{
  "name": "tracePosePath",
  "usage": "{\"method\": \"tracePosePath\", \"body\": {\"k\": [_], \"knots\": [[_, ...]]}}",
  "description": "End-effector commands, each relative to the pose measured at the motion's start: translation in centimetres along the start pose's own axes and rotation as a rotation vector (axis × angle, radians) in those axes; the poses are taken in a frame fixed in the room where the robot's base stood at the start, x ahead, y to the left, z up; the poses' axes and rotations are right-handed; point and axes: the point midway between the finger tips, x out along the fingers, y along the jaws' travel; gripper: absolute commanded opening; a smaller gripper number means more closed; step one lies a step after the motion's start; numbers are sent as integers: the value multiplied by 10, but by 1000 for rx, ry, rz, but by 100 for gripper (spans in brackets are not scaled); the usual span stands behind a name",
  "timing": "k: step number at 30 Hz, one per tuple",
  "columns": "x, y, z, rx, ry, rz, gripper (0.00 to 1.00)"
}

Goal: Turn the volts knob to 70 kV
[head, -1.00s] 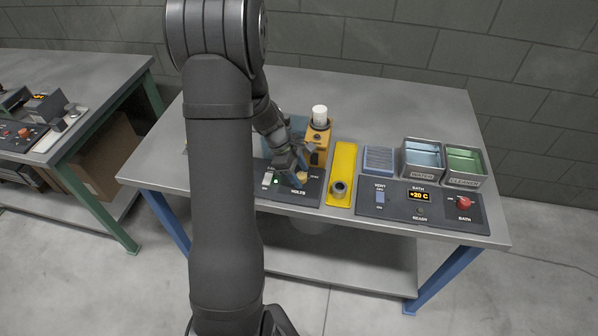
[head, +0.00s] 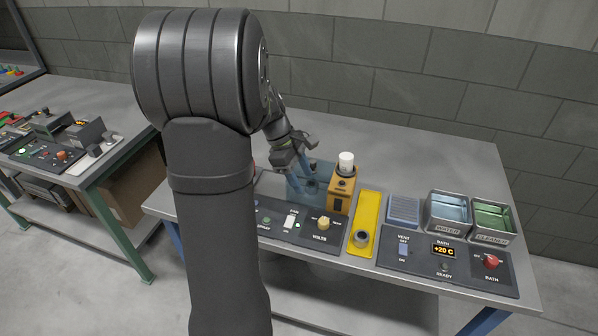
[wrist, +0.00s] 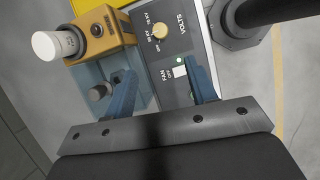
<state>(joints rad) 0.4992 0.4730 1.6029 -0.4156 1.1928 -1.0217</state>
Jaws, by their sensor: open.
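My arm hides the panel's left part.
An orange box (head: 342,190) with a white cap stands behind the knob, beside a bluish clear hood (head: 308,185). A white fan switch (head: 290,219) is left of the knob. A yellow tray (head: 368,215) and the bath panel (head: 470,272) are to the right.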

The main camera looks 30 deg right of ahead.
Motion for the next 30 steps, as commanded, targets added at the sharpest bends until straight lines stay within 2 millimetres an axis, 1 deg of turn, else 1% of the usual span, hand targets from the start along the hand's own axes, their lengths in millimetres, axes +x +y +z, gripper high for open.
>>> {"method": "tracePosePath", "body": {"k": [1,3,6,14,17,20,27,30], "knots": [[-5,0,0,-1,0,1,52],[-10,0,0,-1,0,0,52],[-12,0,0,-1,0,0,52],[-12,0,0,1,0,-1,52],[-10,0,5,61,19,-14,52],[-4,1,19,243,73,-55,52],[8,7,61,903,249,-225,52],[10,9,73,1106,297,-289,52]]}}
